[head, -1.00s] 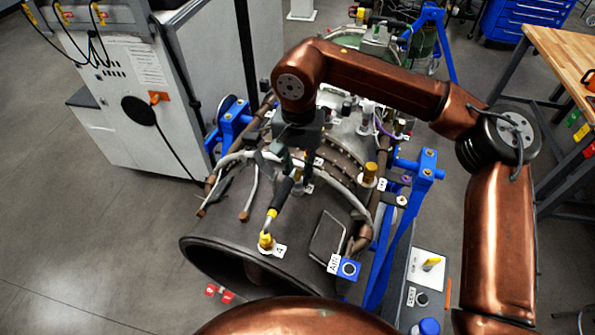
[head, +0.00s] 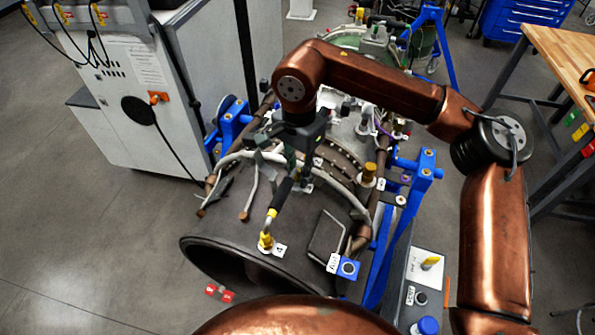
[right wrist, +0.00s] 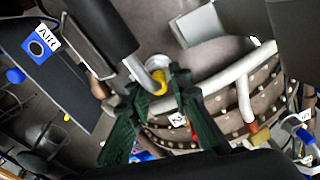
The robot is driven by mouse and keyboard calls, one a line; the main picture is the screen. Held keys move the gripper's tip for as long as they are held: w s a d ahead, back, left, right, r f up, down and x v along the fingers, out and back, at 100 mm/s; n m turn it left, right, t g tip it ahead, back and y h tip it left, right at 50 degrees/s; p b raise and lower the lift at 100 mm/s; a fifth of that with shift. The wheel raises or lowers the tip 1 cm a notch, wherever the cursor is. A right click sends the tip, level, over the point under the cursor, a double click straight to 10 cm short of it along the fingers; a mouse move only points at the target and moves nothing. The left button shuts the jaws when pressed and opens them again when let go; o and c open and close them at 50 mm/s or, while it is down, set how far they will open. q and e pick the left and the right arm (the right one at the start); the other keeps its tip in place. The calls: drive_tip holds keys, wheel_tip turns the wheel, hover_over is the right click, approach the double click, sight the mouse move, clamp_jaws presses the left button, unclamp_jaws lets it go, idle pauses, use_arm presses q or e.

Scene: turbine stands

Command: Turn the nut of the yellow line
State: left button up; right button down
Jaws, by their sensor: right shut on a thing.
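The yellow line, a black hose with yellow bands (head: 272,213), runs along the top of the dark turbine casing (head: 225,228). Its near end sits in a yellow fitting (head: 266,240) beside label 4. At its other end, a bent silver tube meets a yellow nut (right wrist: 159,80) in the right wrist view. My right gripper (right wrist: 158,98) has its dark green fingers on either side of this nut and is shut on it. In the head view the right gripper (head: 285,165) points down at the casing, and its wrist and fingers hide most of the nut. My left gripper is not in view.
Pale pipes (head: 330,166) and a bolted flange (right wrist: 215,101) lie close around the right gripper. A capped yellow fitting (head: 369,172) stands to its right. Blue stand frames (head: 391,250) flank the casing. A grey cabinet (head: 130,75) is at left, a workbench (head: 566,48) at right.

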drive_tip(key=shift+m, duration=1.9)
drive_tip(key=c, duration=1.7)
unclamp_jaws()
drive_tip(key=shift+c, duration=0.2)
wheel_tip(320, 180, up, 12)
